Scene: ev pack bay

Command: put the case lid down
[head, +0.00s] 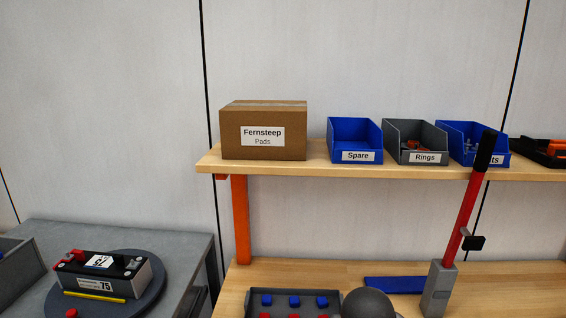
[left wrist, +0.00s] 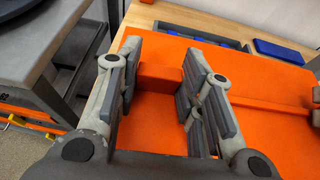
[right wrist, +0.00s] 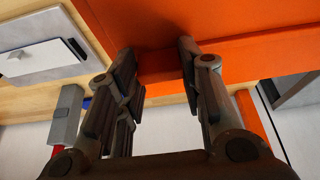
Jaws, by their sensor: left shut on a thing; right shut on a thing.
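The case lid is a large flat orange panel; in the left wrist view the lid (left wrist: 265,125) fills the lower right and middle, and in the right wrist view the lid (right wrist: 260,48) crosses the top. My left gripper (left wrist: 160,78) is shut on an orange block-shaped grip at the lid's edge. My right gripper (right wrist: 160,68) is shut on a similar orange grip of the lid. The lid and both grippers are out of the head view. The lid's underside contact is hidden.
A wooden bench (head: 330,270) carries a tray (head: 262,312) of blue and red pieces and a press with a red lever (head: 463,215). A shelf (head: 315,168) above holds a carton and bins. A grey table (head: 185,245) at left holds a battery (head: 100,275).

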